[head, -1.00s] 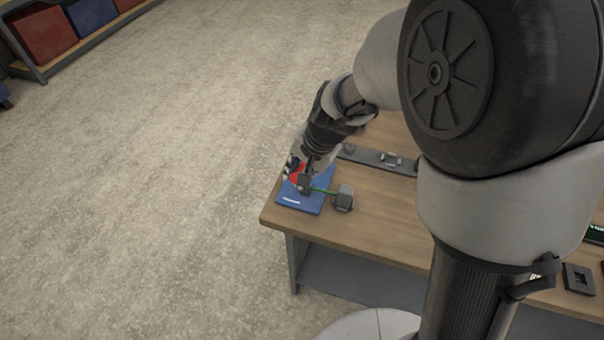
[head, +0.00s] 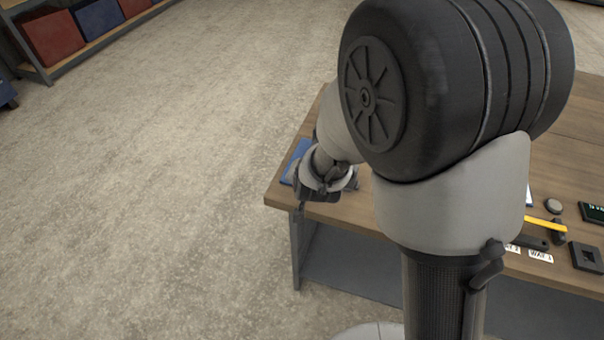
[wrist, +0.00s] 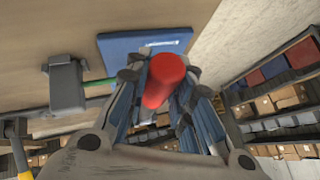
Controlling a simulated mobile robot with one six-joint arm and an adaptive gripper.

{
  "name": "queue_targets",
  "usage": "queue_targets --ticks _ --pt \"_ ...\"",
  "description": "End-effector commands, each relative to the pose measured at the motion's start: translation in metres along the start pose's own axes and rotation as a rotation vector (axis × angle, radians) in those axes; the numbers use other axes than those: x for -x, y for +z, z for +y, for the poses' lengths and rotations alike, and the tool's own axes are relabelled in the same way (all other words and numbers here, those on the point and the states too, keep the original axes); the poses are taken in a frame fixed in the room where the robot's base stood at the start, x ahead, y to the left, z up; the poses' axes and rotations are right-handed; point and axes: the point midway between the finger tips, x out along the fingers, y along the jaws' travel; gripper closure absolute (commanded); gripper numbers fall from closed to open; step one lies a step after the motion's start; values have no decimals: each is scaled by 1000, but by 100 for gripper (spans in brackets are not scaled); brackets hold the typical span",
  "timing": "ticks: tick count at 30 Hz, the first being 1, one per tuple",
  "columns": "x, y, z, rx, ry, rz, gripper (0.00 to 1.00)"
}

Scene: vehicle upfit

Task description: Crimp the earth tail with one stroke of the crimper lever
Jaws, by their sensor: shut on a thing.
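The red lever grip (wrist: 165,80) shows in the wrist view between the fingers of my gripper (wrist: 166,92), which is shut on it. The green earth tail (wrist: 100,88) runs from a grey block (wrist: 66,82) toward the gripper, and its far end is hidden behind a finger. The crimper's body is hidden by the fingers, so I cannot tell how its jaws stand. In the head view my wrist hides the lever and the earth tail.
A blue plate (wrist: 130,52) lies on the wooden bench, also in the head view (head: 296,160). A yellow-handled tool (head: 545,224) and a dark square part (head: 586,257) lie on the bench at right. Shelves with boxes (wrist: 285,95) stand beyond. The floor left of the bench is clear.

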Motion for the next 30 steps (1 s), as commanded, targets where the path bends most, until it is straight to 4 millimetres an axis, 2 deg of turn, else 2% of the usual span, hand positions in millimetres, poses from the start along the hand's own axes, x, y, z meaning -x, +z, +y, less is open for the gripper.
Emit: queue_targets --ticks 12,13,21,30 --pt "-2 2 3 4 4 1 100" --pt "-2 3 3 4 4 0 76" --pt "-1 1 2 3 2 3 58" --pt "-1 1 1 3 0 4 57"
